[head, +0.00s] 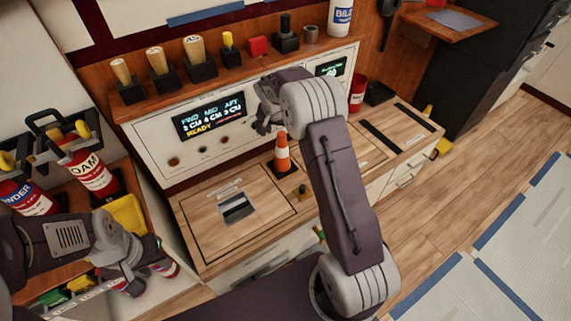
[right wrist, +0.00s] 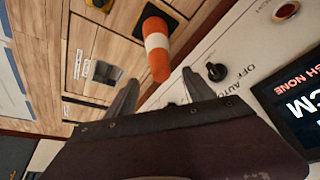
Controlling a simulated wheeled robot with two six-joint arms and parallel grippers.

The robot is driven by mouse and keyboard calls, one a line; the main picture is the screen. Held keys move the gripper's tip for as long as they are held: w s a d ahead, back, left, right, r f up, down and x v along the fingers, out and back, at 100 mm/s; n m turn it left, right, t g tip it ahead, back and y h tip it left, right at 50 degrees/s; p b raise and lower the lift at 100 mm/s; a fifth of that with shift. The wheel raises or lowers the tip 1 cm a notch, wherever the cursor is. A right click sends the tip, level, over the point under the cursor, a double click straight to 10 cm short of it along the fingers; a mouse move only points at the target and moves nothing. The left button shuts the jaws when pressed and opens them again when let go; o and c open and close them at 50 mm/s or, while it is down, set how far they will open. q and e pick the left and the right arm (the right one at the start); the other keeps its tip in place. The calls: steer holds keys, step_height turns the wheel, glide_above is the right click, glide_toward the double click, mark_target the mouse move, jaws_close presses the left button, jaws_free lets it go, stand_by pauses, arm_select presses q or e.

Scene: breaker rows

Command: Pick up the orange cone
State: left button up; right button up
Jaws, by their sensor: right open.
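The orange cone (head: 282,155) with a white band stands upright on a dark base on the wooden counter, below the display panel. In the right wrist view the cone (right wrist: 157,45) points its orange tip toward the space between my fingers. My right gripper (head: 263,122) is above and slightly left of the cone in the head view. In the right wrist view my right gripper (right wrist: 160,82) is open and empty, with its fingers to either side of the tip. My left gripper (head: 150,272) is low at the left, away from the cone; its jaw opening is unclear.
A panel with a display (head: 210,117) and knobs rises behind the cone. Wooden-handled stamps (head: 160,62) stand on the shelf above. A red can (head: 357,92) is right of the panel. A recessed slot (head: 237,208) lies left of the cone. Labelled bottles (head: 90,172) stand at left.

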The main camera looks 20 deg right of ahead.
mark_target(282, 151)
steer(key=b+x, duration=0.3)
steer(key=x, duration=0.6)
steer(key=shift+w, duration=0.15)
steer(key=shift+r, duration=0.15)
jaws_close()
